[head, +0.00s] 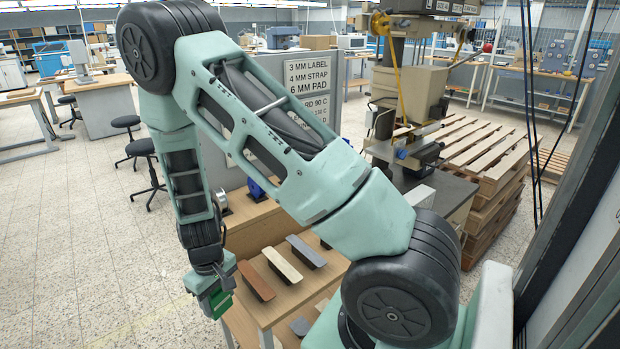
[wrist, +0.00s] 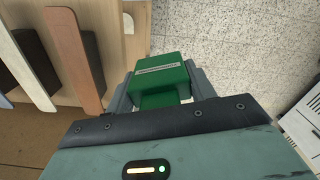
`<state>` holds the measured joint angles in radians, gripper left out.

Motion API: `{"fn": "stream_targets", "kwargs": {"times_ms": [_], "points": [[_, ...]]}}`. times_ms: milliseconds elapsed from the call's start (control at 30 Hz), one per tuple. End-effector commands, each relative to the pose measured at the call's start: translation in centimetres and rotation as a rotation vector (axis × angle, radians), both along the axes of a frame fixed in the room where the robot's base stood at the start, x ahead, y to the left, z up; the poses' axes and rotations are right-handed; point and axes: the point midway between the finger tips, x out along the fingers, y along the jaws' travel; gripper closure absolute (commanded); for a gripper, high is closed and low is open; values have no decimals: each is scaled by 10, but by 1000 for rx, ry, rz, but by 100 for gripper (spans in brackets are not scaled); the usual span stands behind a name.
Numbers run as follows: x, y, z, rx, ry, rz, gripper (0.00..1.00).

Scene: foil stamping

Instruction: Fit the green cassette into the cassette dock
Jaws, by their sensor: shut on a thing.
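The green cassette (wrist: 160,72) is a block with a pale label strip, held between the two fingers of my gripper (wrist: 160,92). My gripper is shut on it. In the head view my gripper (head: 212,294) hangs low at the left edge of the wooden table, over the floor side. Only a small part of the green cassette (head: 223,307) shows there, below the fingers. I cannot pick out the cassette dock for certain in either view. My arm hides part of the table and of the area behind it.
The wooden table (head: 290,305) bears a brown block (head: 256,281), a cream block (head: 283,265) and a grey block (head: 306,251). A blue device (head: 263,186) stands behind. A stamping machine (head: 410,85) stands at upper right, by stacked pallets (head: 485,150).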

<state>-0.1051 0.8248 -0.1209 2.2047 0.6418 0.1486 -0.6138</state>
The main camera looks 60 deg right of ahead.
Motion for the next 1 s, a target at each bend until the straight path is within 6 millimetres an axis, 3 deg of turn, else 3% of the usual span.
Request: {"fn": "stream_targets", "kwargs": {"times_ms": [33,100,667,867,1000], "points": [[0,0,12,0,1,0,74],[-1,0,15,0,5,1,74],[-1,-6,20,-1,7,-23,74],[5,-52,47,-1,-9,-248,74],[6,-105,75,-9,-12,-503,74]]}}
